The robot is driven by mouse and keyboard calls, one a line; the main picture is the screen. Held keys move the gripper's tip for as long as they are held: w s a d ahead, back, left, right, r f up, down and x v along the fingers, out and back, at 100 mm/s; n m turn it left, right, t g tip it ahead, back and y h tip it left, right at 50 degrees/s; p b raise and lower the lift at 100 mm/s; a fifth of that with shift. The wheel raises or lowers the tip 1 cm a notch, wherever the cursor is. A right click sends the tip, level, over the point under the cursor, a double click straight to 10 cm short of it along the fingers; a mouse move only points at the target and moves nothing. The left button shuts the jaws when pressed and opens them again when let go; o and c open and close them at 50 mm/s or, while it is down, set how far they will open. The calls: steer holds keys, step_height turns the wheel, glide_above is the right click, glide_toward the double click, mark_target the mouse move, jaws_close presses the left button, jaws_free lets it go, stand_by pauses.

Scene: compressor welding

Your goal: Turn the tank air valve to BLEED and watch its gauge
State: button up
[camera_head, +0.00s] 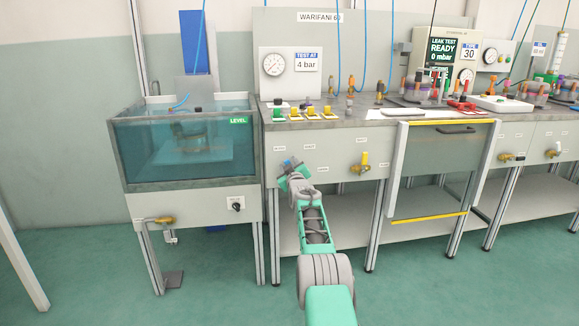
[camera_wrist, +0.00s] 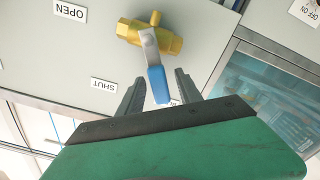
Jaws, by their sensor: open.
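In the wrist view a brass valve (camera_wrist: 150,34) with a blue-sleeved lever (camera_wrist: 157,84) is on a grey panel. The picture is turned over, so the labels OPEN (camera_wrist: 70,11) and SHUT (camera_wrist: 103,86) read upside down. The lever tip points toward the palm. My gripper (camera_wrist: 160,76) is open, one finger on each side of the lever, with gaps visible. A label behind the lever tip is mostly hidden, and I cannot read BLEED. In the head view my gripper (camera_head: 291,168) is at the bench front and covers most of the valve. A dial gauge (camera_head: 275,64) hangs above the bench.
A water tank (camera_head: 185,148) stands left of the bench. Another brass valve with a yellow handle (camera_head: 361,162) is to the right on the panel. Several coloured blocks (camera_head: 310,112) sit on the bench top. The floor in front is clear.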

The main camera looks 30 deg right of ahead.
steer(key=p+v, duration=0.1)
steer(key=v, duration=0.6)
steer(key=shift+s+p, duration=0.35)
steer(key=shift+s, duration=0.05)
